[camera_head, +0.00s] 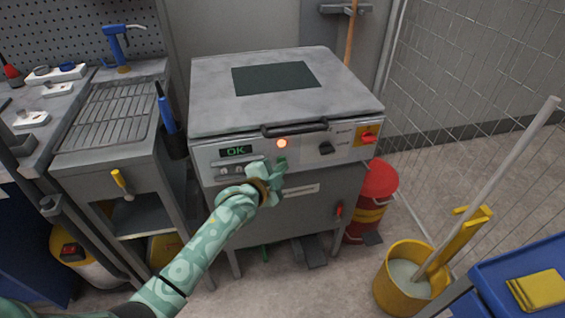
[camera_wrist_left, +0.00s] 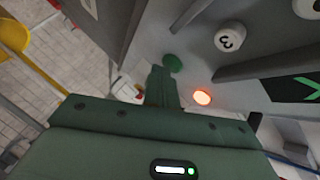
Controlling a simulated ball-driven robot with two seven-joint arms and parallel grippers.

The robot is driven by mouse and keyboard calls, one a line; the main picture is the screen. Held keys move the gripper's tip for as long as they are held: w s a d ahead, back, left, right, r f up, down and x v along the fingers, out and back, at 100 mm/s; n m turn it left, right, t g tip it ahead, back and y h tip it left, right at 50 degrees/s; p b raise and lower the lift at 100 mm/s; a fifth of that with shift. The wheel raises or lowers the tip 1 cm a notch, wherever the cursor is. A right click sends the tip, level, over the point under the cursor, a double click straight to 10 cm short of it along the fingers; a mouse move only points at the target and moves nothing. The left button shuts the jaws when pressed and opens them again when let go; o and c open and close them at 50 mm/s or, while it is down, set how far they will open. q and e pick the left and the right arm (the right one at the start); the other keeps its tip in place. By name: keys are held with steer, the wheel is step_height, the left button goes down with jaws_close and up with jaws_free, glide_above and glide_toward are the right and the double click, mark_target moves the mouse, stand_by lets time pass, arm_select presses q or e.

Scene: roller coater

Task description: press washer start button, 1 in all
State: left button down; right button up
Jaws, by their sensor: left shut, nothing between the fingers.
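The washer (camera_head: 215,78) is a grey metal cabinet with a closed lid and a sloped front control panel. Its green start button (camera_head: 282,160) sits on the panel below a glowing red-orange lamp (camera_head: 282,143). My left gripper (camera_head: 278,172) is shut and empty, with its tips at the button and partly covering it. In the left wrist view the green button (camera_wrist_left: 173,62) shows just beyond the shut fingertips (camera_wrist_left: 162,76). I cannot tell whether they touch. The lit lamp also shows in the left wrist view (camera_wrist_left: 202,97). My right gripper is not in view.
The panel also carries a green "OK" display (camera_head: 236,151), a black knob (camera_head: 326,148) and a red switch on yellow (camera_head: 368,137). A lid handle (camera_head: 295,129) juts out above. A red bin (camera_head: 378,182) and a yellow mop bucket (camera_head: 397,290) stand to the right.

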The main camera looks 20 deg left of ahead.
arm_select(q)
steer(key=shift+s+d+p, duration=0.4)
steer(key=shift+s+p, duration=0.2)
steer(key=shift+s, duration=0.15)
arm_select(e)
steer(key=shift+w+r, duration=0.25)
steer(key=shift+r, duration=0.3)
